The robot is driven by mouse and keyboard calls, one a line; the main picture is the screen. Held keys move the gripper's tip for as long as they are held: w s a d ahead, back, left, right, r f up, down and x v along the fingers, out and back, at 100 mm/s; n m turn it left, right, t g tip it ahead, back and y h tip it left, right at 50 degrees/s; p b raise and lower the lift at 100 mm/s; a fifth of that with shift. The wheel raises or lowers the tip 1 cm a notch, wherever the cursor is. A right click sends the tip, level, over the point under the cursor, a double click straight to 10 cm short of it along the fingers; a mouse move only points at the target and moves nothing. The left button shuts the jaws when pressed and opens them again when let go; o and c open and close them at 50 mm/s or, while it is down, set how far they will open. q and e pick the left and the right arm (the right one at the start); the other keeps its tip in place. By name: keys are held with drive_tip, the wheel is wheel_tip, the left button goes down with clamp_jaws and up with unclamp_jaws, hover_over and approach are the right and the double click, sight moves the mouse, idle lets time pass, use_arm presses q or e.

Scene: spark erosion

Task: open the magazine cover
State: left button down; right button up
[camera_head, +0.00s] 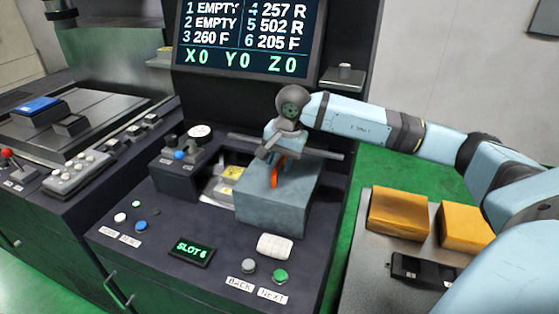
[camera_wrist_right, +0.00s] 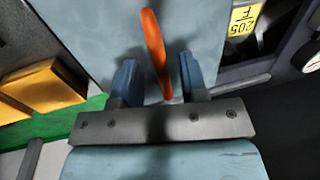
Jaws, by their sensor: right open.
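The magazine cover (camera_head: 290,205) is a blue-grey box on the dark console, with an upright orange handle (camera_head: 274,186) on it. An opening (camera_head: 225,182) with a yellow label shows just left of the cover. My right gripper (camera_head: 276,163) is over the cover at the handle. In the right wrist view, its two blue fingers (camera_wrist_right: 158,78) are apart, with the orange handle (camera_wrist_right: 154,40) between them and gaps on both sides. The cover's flat face (camera_wrist_right: 95,35) lies beyond the fingers. My left gripper is not in view.
A screen (camera_head: 245,35) stands behind the console. A dial and knobs (camera_head: 185,148) sit left of the opening. A "SLOT 6" display (camera_head: 191,250) and BACK and NEXT buttons (camera_head: 280,275) are in front. Orange blocks (camera_head: 398,215) lie on a side table at right.

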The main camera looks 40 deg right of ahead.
wheel_tip(320, 180, up, 13)
drive_tip(key=s+d, duration=0.1)
drive_tip(key=s, duration=0.1)
drive_tip(key=shift+s+d+r, duration=0.15)
drive_tip(key=shift+r, duration=0.05)
drive_tip(key=shift+f, duration=0.1)
idle(0.4)
